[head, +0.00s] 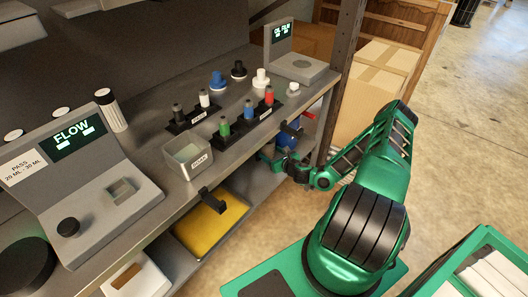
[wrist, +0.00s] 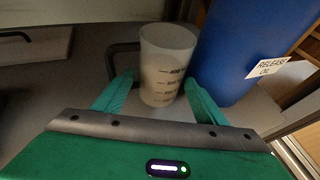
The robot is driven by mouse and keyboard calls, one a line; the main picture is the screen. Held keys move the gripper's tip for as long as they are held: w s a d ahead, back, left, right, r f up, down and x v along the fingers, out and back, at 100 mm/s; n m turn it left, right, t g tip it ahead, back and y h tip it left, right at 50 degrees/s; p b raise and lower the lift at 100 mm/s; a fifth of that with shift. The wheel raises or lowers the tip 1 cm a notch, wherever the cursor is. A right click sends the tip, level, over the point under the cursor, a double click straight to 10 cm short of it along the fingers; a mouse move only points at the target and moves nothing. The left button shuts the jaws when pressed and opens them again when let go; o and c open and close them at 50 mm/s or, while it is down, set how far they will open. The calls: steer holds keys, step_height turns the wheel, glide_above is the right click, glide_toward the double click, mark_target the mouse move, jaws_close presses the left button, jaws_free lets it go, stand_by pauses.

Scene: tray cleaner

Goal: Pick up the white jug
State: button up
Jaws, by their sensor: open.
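The white jug (wrist: 167,62) stands upright in the middle of the wrist view, with dark measuring marks on its side. A dark loop at its left looks like its handle. My gripper (wrist: 159,86) is open, with one green finger at each side of the jug's near part. I cannot tell whether either finger touches it. In the head view, my gripper (head: 271,160) is at the lower shelf, under the counter's right part. I cannot make out the jug in that view.
A blue container (wrist: 235,55) labelled "RELEASE OIL" stands close at the jug's right. A shelf post (head: 340,85) rises near my arm. The counter (head: 240,150) above holds a square metal tin (head: 188,158) and several coloured bottles. A yellow tray (head: 212,222) lies below, left of my gripper.

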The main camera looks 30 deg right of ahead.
steer(key=shift+x, duration=4)
steer(key=shift+d+r, duration=0.1)
steer(key=shift+d, duration=0.05)
steer(key=c, duration=1)
steer(key=shift+o, duration=0.2)
steer(key=shift+r, duration=0.1)
